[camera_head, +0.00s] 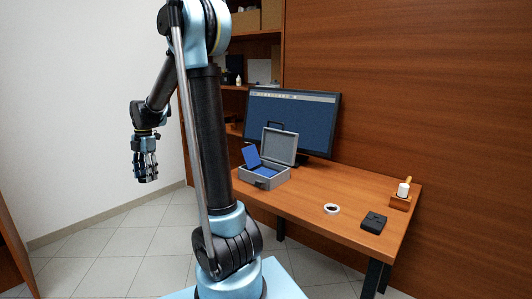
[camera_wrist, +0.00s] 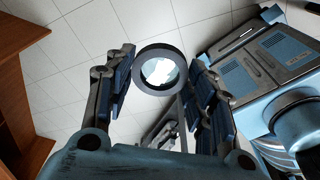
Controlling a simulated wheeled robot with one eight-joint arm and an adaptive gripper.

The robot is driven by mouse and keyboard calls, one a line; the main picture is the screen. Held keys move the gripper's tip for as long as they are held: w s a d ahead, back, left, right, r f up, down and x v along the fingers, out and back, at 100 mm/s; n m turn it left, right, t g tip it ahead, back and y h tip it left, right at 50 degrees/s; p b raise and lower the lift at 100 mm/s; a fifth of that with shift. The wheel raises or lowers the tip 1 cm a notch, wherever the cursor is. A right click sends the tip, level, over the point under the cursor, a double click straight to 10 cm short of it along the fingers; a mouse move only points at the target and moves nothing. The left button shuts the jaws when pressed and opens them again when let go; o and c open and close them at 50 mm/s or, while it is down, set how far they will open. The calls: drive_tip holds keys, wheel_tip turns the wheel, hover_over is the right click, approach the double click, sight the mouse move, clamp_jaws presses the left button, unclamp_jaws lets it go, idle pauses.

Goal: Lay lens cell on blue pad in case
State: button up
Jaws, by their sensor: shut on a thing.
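The lens cell (camera_wrist: 160,69), a dark ring around a clear bright lens, is between the fingers of my gripper (camera_wrist: 160,58) in the wrist view. My gripper is shut on it, a finger on each side. In the head view my gripper (camera_head: 147,168) hangs at the left, over the floor and well away from the table; the lens cell cannot be made out there. The grey case (camera_head: 262,184) stands open on the table, its lid raised at the back. A blue pad (camera_head: 266,171) shows inside, and a blue panel (camera_head: 252,157) stands tilted at its left.
The wooden table (camera_head: 310,205) also holds a monitor (camera_head: 315,118) behind the case, a white ring-shaped item (camera_head: 332,209), a black box (camera_head: 373,223) and a wooden stand (camera_head: 400,202) with a white-topped item. Tabletop between case and ring is clear. Shelves stand behind.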

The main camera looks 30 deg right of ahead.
drive_tip(key=shift+d, duration=0.3)
